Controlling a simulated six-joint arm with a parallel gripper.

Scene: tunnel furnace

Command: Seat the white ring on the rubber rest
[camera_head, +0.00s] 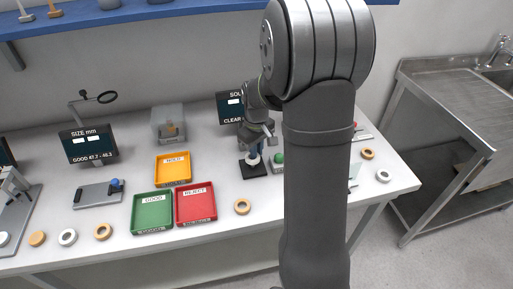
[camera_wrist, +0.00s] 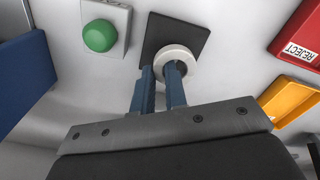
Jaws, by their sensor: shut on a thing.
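The white ring (camera_wrist: 189,58) is at the tips of my gripper's blue fingers (camera_wrist: 161,72) in the wrist view. One finger crosses the ring's hole and the other is at its left outer side, so my gripper is shut on the ring wall. The ring overlaps a black square pad (camera_wrist: 159,30), which seems to be the rubber rest; it also shows as a dark base (camera_head: 249,173) in the head view. I cannot tell whether the ring touches the pad or hangs just above it. In the head view my arm partly hides this spot.
A green button (camera_wrist: 100,35) on a grey box is beside the pad. A red REJECT tray (camera_head: 196,204), green GOOD tray (camera_head: 152,211) and orange HOLD tray (camera_head: 173,168) lie to the left. Sound display (camera_head: 231,106) stands behind. Other rings, including a tan one (camera_head: 242,206), lie on the table.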

